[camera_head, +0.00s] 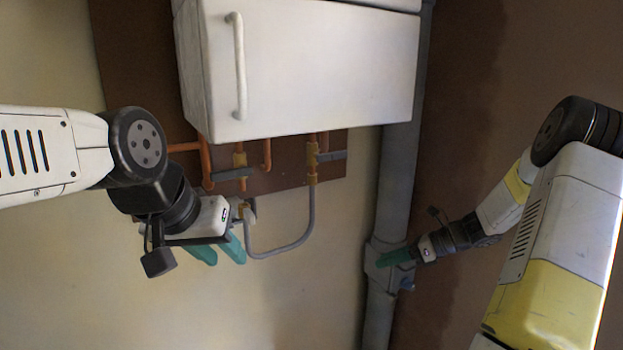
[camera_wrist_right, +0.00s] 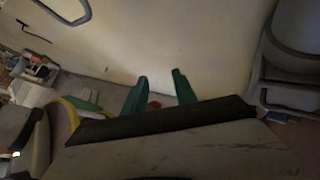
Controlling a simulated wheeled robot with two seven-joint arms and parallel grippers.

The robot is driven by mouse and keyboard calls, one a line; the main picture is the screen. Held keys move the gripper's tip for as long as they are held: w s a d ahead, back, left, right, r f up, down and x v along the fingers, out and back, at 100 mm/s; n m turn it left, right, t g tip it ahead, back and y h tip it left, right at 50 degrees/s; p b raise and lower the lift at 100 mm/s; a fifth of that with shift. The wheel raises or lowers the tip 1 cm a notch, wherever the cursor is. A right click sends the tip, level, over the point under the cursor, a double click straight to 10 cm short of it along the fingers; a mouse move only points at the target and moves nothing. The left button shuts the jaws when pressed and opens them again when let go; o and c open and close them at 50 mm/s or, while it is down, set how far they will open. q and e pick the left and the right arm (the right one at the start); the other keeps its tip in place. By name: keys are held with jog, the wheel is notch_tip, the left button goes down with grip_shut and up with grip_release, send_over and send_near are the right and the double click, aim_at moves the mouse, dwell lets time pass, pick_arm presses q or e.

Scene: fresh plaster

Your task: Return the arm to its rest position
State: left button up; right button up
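My left arm comes in from the left in the head view. My left gripper (camera_head: 224,252) has green fingers that stand apart with nothing seen between them, below the pipes under the white cabinet. My right arm comes in from the right. My right gripper (camera_head: 384,261) shows its green fingers side-on, in front of or close to the grey vertical pipe (camera_head: 397,190); I cannot tell whether it touches. In the right wrist view the same gripper (camera_wrist_right: 160,77) has its two fingers apart and empty, with pale wall beyond.
A white cabinet (camera_head: 305,70) with a handle hangs on a brown panel (camera_head: 140,60). Orange pipes (camera_head: 206,165) and a curved grey hose (camera_head: 290,248) hang below it. Cluttered items (camera_wrist_right: 35,68) lie at the left in the right wrist view. The lower left wall is clear.

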jog(key=s+a+r+n+t+h, duration=0.1)
jog(key=s+a+r+n+h, duration=0.2)
jog(key=s+r+n, duration=0.7)
jog(key=s+a+r+n+t+h, duration=0.1)
jog(key=s+a+r+n+h, duration=0.2)
jog(key=s+r+n, duration=0.6)
jog(key=shift+s+a+r+n+t+h, duration=0.25)
jog(key=shift+s+n+h, duration=1.15)
jog(key=shift+s+n, duration=1.9)
jog(key=shift+w+d+r+n, duration=0.1)
jog(key=shift+w+r+n, duration=0.05)
jog(key=shift+w+n, duration=0.15)
